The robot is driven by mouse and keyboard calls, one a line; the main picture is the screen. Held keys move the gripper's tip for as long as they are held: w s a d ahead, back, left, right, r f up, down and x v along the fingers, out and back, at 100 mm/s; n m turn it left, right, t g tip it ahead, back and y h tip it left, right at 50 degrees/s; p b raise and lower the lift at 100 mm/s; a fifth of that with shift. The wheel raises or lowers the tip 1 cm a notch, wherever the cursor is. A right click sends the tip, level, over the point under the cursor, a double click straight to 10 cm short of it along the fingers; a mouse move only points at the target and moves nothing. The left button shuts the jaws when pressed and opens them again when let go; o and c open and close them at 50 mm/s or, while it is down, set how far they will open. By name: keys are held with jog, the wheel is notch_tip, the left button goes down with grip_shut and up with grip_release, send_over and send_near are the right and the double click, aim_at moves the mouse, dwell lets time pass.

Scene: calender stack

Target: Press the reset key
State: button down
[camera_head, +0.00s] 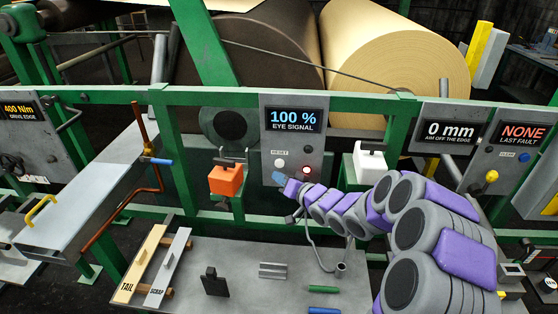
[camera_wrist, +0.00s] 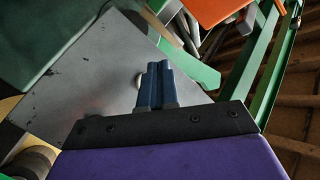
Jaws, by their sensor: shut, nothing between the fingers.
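The reset key is a pale round button (camera_head: 280,163) under a small RESET label, on the grey panel (camera_head: 296,136) below the screen reading 100 % EYE SIGNAL. My gripper (camera_head: 277,178) is shut and empty, its blue fingertips in front of the panel just below the key. In the wrist view the shut fingers (camera_wrist: 157,68) point at the grey panel face (camera_wrist: 90,72). A pale round edge (camera_wrist: 139,82), likely the key, shows just left of the fingers and is partly hidden by them. I cannot tell whether the fingertips touch it.
A grey bench (camera_head: 250,255) with small tools lies below.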

jog(key=shift+w+r+p, duration=0.1)
jog(key=shift+w+p, duration=0.85)
jog(key=shift+w+r+p, duration=0.15)
jog(key=shift+w+p, duration=0.15)
jog(key=shift+p, duration=0.45)
dwell(1.1)
jog(key=shift+w+d+p, duration=0.1)
jog(key=shift+w+p, duration=0.45)
jog(key=shift+p, duration=0.3)
dwell(0.9)
jog(key=shift+s, duration=0.9)
jog(key=shift+s+b, duration=0.9)
jog(key=shift+s, duration=1.6)
